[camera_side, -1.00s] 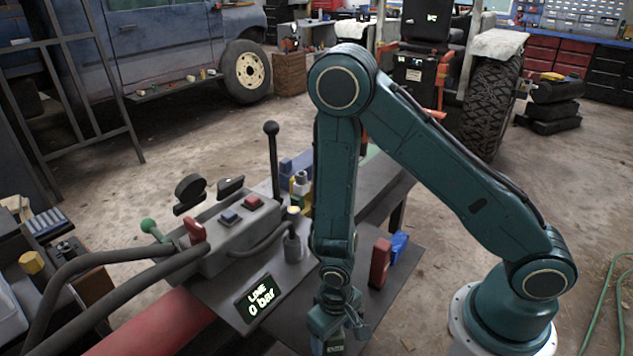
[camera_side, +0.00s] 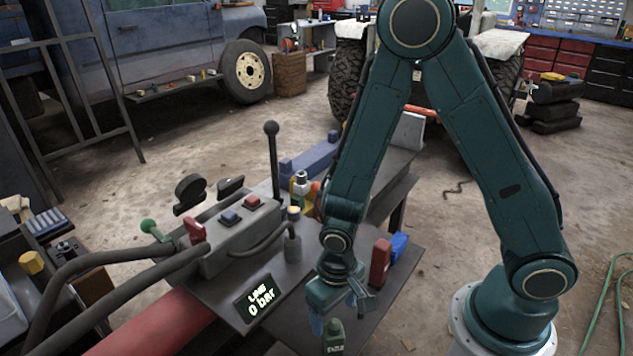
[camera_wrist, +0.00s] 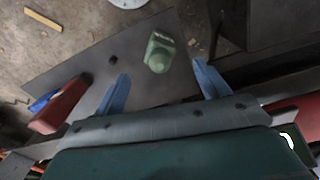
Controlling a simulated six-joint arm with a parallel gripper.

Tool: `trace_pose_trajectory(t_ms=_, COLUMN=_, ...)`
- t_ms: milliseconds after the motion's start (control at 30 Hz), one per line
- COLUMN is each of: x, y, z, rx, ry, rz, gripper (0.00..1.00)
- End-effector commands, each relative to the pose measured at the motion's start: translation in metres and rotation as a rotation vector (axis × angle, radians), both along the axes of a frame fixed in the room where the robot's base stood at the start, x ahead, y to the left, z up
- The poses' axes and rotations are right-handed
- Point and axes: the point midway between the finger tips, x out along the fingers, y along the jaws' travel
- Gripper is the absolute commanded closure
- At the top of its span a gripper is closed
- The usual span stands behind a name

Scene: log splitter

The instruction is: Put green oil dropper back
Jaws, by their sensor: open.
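The green oil dropper (camera_side: 334,336) stands on the dark metal plate (camera_side: 375,300) near the bottom of the side view. In the wrist view the dropper (camera_wrist: 158,52) shows from above, on the plate, beyond the fingertips and between their lines. My gripper (camera_side: 341,312) is open and empty, above the dropper and apart from it. Its two blue fingers (camera_wrist: 162,80) are spread wide in the wrist view.
A red block (camera_side: 380,263) and a blue object (camera_side: 398,246) stand on the plate to the right. The pressure display (camera_side: 258,297) and the control box (camera_side: 232,230) with a tall black lever (camera_side: 273,160) are to the left.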

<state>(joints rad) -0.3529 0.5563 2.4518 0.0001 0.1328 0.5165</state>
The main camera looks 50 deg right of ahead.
Motion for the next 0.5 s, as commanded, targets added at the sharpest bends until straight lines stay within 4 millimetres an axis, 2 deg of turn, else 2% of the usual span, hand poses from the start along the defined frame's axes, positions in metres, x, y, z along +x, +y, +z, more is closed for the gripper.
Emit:
trace_pose_trajectory(t_ms=200, x=0.000, y=0.000, z=0.023, rx=0.000, ry=-0.003, rz=0.000, gripper=0.26)
trace_pose_trajectory(t_ms=500, x=0.000, y=0.000, z=0.041, rx=0.001, ry=-0.001, rz=0.000, gripper=0.26)
